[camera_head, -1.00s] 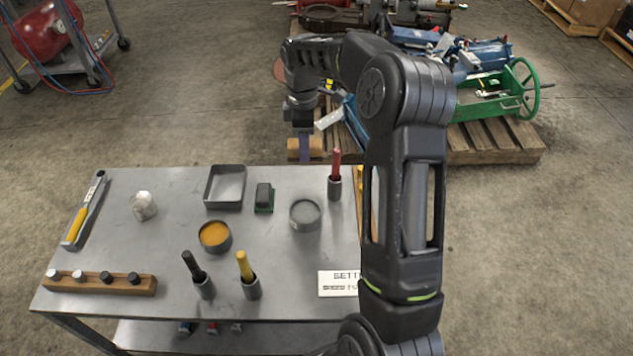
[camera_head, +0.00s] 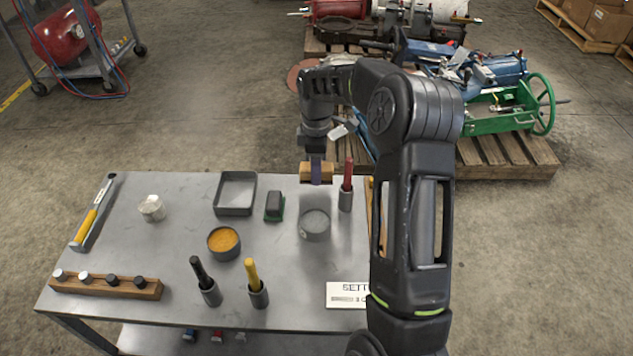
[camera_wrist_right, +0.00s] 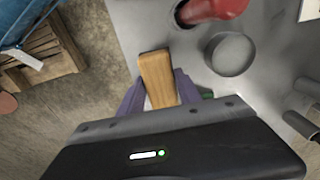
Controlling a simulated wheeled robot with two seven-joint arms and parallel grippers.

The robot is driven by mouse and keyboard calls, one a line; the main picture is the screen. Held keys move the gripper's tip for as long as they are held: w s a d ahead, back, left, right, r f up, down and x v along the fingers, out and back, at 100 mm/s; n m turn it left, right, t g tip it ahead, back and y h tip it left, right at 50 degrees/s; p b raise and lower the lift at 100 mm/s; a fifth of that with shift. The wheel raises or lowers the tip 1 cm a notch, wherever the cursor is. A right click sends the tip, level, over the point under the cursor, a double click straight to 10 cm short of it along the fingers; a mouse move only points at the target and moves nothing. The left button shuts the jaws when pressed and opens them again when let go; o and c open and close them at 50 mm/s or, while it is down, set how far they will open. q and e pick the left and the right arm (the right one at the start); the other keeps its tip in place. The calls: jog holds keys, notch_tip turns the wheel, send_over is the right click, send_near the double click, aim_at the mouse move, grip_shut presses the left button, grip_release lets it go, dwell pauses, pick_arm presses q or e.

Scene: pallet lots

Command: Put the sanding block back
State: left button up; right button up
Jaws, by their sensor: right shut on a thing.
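My right gripper (camera_head: 318,177) is shut on a tan wooden block, taken here as the sanding block (camera_head: 306,171). It holds the block in the air at the table's back edge, left of the red-handled tool (camera_head: 347,174). In the right wrist view the block (camera_wrist_right: 157,78) sits between the purple fingers (camera_wrist_right: 158,92), with floor and the table's edge beneath. An empty grey square tray (camera_head: 234,210) and a dark block with a green base (camera_head: 275,206) stand on the table (camera_head: 180,240). My left gripper is not in view.
A round grey dish (camera_head: 314,226) stands in front of the held block. An orange-filled bowl (camera_head: 223,243), black (camera_head: 200,271) and yellow (camera_head: 252,274) handles in cups, a white jar (camera_head: 152,208) and a sign (camera_head: 347,294) are also on the table. A loaded pallet (camera_head: 510,160) stands behind.

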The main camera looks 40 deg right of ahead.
aim_at(317, 192)
jog(key=shift+f+b, duration=0.7)
jog(key=shift+f, duration=1.75)
jog(key=shift+f, duration=0.15)
jog(key=o, duration=1.2)
notch_tip(317, 192, up, 12)
jog(key=p, duration=0.3)
